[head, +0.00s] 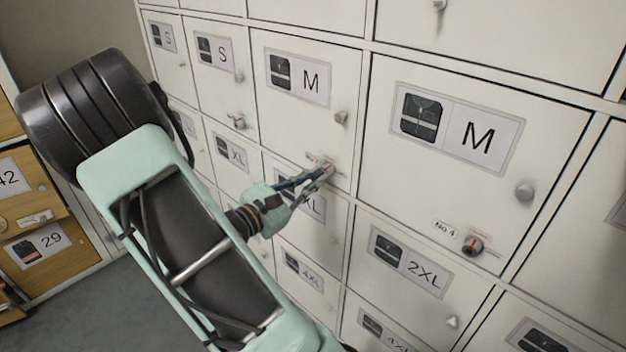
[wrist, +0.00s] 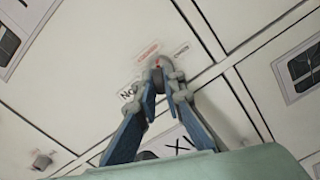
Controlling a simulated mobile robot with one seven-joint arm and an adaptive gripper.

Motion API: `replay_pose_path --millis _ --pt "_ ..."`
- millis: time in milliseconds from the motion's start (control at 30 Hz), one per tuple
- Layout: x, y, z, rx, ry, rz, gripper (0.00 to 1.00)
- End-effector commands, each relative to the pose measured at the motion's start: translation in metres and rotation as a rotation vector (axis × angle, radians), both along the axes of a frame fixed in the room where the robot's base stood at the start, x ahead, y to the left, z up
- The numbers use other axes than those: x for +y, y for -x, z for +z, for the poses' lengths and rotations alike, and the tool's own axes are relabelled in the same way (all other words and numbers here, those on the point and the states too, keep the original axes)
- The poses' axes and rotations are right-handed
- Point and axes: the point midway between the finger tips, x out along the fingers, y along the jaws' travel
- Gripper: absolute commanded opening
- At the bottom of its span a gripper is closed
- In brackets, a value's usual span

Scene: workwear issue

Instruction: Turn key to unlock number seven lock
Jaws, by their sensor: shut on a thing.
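My gripper (head: 318,178) reaches to a small lock near the lower right corner of the middle M locker door (head: 278,119). In the wrist view, my gripper (wrist: 163,88) has its two fingertips closed around the lock's key or knob (wrist: 158,64), which shows a small red mark. A label (wrist: 128,91) beside the lock begins with "No"; its number is hidden by a finger. Small red and grey labels sit just above the lock. The key's exact angle is too small to tell.
Another lock (head: 473,245) labelled No 4 is on the large M door to the right. A round door knob (head: 341,117) sits above the gripped lock. Wooden lockers (head: 38,245) numbered 42 and 29 stand at the left.

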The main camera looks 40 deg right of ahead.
Motion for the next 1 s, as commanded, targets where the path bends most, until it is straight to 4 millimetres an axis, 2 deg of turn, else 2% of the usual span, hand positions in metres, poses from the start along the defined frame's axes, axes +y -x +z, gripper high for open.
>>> replay_pose_path --millis 367,1000 --pt "-0.0031 0.0008 0.0017 -0.024 0.006 -0.005 0.00" --pt "-0.0039 0.0015 0.0011 -0.269 -0.014 -0.005 0.00"
